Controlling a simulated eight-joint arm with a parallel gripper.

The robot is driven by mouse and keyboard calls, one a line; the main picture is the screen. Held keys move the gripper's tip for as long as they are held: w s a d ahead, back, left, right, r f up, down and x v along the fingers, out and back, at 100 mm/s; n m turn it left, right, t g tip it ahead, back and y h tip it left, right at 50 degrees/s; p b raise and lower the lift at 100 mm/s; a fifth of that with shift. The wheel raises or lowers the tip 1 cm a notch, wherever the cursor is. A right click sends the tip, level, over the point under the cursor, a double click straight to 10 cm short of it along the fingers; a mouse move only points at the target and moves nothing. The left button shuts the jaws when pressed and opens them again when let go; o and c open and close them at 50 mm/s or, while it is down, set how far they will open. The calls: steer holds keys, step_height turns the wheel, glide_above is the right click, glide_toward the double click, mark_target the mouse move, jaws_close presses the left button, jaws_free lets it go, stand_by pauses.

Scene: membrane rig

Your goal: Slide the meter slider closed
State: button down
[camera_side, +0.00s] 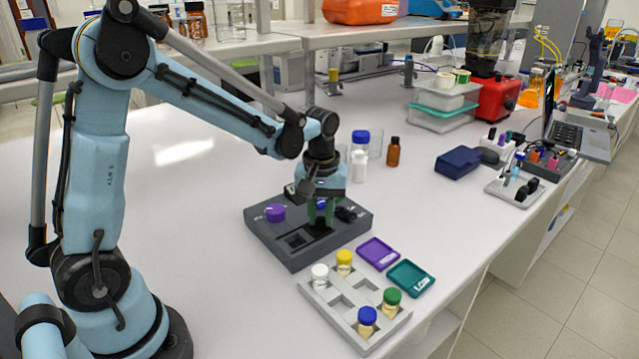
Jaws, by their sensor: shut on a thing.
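A dark grey rig box (292,257) sits on the white bench in the middle of the side view. On its top are a purple knob (274,213) at the left, a dark square recess (296,240) near the front, and a black part (350,213) at the right. My gripper (321,216) points down onto the top of the box, between the knob and the black part. It is shut on a small part there, which looks like the meter slider. The fingers mostly hide this part, so its position along its track cannot be told.
In front of the box stands a grey rack (350,305) with several capped vials. Beside it lie a purple tray (378,253) and a teal tray (411,278). Bottles, including a brown one (393,152), stand behind the box. The bench to its left is clear.

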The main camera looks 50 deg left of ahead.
steer(key=shift+s, duration=3.05)
steer(key=c, duration=0.9)
jaws_free()
steer(key=shift+c, duration=0.2)
steer(key=shift+w+r, duration=0.1)
step_height(320, 180, up, 12)
